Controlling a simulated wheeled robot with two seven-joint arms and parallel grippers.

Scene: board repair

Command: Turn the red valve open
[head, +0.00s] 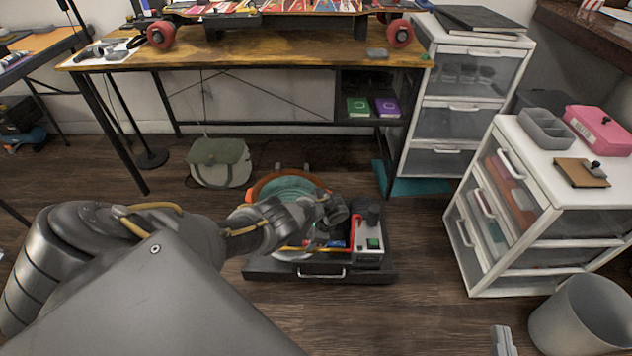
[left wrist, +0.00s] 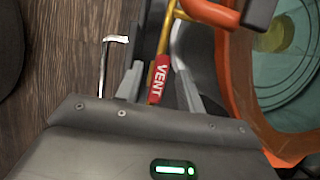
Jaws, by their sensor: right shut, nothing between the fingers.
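The red valve handle, marked VENT (left wrist: 159,80), shows in the left wrist view beside a yellow rod. My left gripper (left wrist: 158,88) has one grey finger on each side of the handle, with gaps visible, so it looks open around it; whether either finger touches it I cannot tell. In the head view my left gripper (head: 332,209) is over the machine on the floor, and I cannot clearly make out the handle there. My right gripper (head: 503,342) shows only at the bottom edge, shut and empty, away from the machine.
The machine has an orange-rimmed round chamber (head: 265,184) and a dark base (head: 262,268) with a front handle. A wooden desk (head: 260,50) stands behind it. A white drawer unit (head: 545,225) and a grey bin (head: 580,320) stand to the right. A green bag (head: 219,162) lies behind left.

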